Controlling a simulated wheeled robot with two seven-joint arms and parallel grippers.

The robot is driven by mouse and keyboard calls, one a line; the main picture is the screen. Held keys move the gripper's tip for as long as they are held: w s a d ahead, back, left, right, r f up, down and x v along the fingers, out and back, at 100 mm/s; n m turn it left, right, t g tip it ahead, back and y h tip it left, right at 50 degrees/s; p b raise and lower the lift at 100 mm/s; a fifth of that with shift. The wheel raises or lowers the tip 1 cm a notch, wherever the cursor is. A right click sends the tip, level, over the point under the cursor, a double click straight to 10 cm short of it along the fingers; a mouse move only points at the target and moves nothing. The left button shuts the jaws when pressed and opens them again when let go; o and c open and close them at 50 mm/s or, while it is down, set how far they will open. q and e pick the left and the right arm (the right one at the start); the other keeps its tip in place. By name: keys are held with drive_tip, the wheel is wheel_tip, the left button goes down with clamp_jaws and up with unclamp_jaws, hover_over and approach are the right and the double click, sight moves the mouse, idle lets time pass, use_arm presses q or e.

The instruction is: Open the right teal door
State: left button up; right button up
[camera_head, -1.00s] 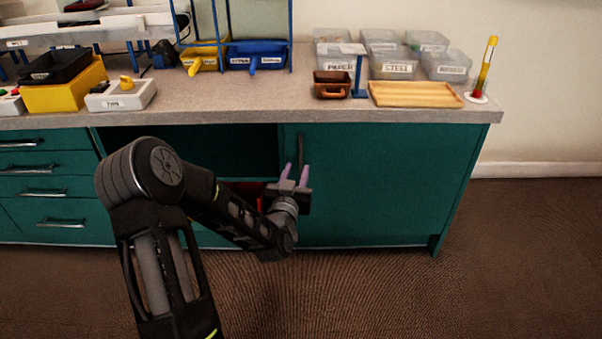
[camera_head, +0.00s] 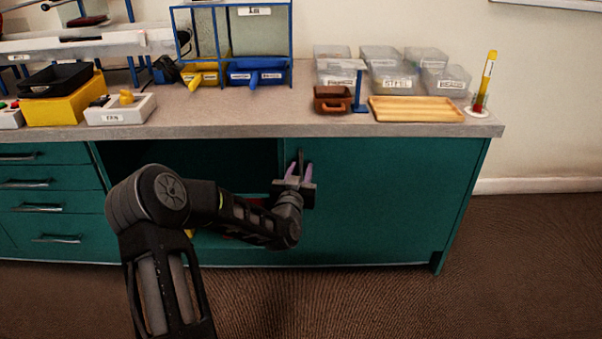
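The right teal door (camera_head: 385,195) is the flat front on the right half of the cabinet, and it looks shut. Its dark vertical handle (camera_head: 300,157) is near the door's left edge, under the counter. My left gripper (camera_head: 299,165) is in front of the handle, its two purple fingers apart and pointing up and away. The upper part of the handle shows between the fingertips; I cannot tell whether they touch it. The gripper body hides the handle's lower end. My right gripper is not in view.
The cabinet bay (camera_head: 225,160) left of the door stands open and dark, with something red low inside, partly behind my arm. Drawers (camera_head: 45,200) are at the far left. The counter (camera_head: 230,115) above holds bins, a wooden tray (camera_head: 415,109) and a tube. The floor at right is free.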

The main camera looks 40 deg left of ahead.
use_arm(q)
drive_tip(key=shift+w+a, duration=0.15)
drive_tip(key=shift+w, duration=0.1)
clamp_jaws()
idle(1.4)
